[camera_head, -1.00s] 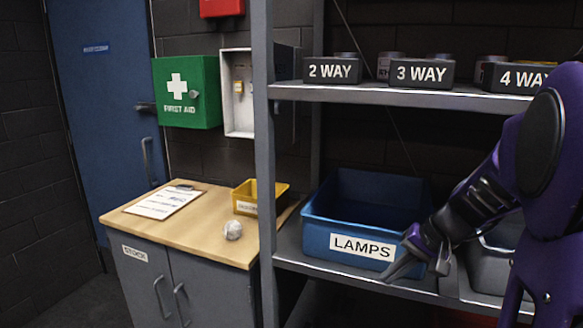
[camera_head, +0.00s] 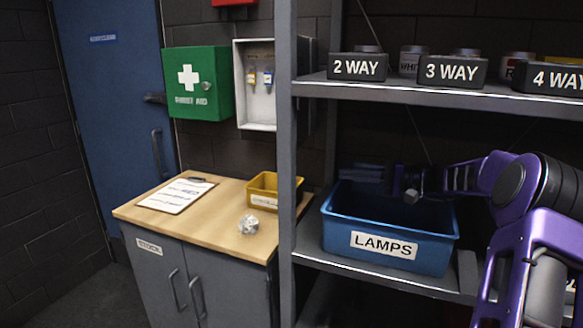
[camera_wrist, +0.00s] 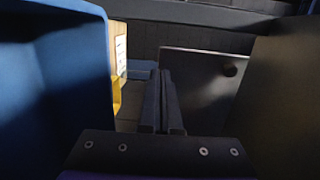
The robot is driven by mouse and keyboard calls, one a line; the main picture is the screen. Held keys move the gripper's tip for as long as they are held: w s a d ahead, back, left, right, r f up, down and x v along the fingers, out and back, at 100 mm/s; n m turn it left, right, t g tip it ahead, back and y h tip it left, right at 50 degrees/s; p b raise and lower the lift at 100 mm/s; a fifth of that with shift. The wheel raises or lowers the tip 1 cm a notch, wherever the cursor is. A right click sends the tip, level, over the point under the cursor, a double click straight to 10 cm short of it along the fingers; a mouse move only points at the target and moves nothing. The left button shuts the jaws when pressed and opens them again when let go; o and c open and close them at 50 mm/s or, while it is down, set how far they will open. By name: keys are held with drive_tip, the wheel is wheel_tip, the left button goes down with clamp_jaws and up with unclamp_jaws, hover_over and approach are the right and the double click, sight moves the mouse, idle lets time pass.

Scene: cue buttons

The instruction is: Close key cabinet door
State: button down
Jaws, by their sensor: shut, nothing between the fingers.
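The key cabinet (camera_head: 240,84) is a shallow pale box on the wall, with keys on tags hanging inside. It stands open. Its dark door (camera_head: 307,84) sticks out at the right side, partly hidden by the shelf post. My gripper (camera_head: 345,172) is shut and empty above the back of the blue LAMPS bin, pointing left, lower than the cabinet and to its right. In the wrist view the shut fingers (camera_wrist: 163,100) point ahead. A dark panel with a round knob (camera_wrist: 203,85) shows beyond them to the right; I cannot tell for sure that it is the cabinet door.
The grey shelf post (camera_head: 287,150) stands between my gripper and the cabinet. The blue LAMPS bin (camera_head: 385,244) is below my gripper. Labelled boxes (camera_head: 452,71) line the shelf above. A wooden counter (camera_head: 215,215) holds a clipboard, yellow bin and crumpled ball. A green first-aid box (camera_head: 197,84) hangs left.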

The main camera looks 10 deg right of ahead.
drive_tip(key=x, duration=1.3)
drive_tip(key=shift+w+a+p, duration=0.15)
drive_tip(key=shift+w+p, duration=0.25)
drive_tip(key=shift+p, duration=0.05)
drive_tip(key=shift+a, duration=0.1)
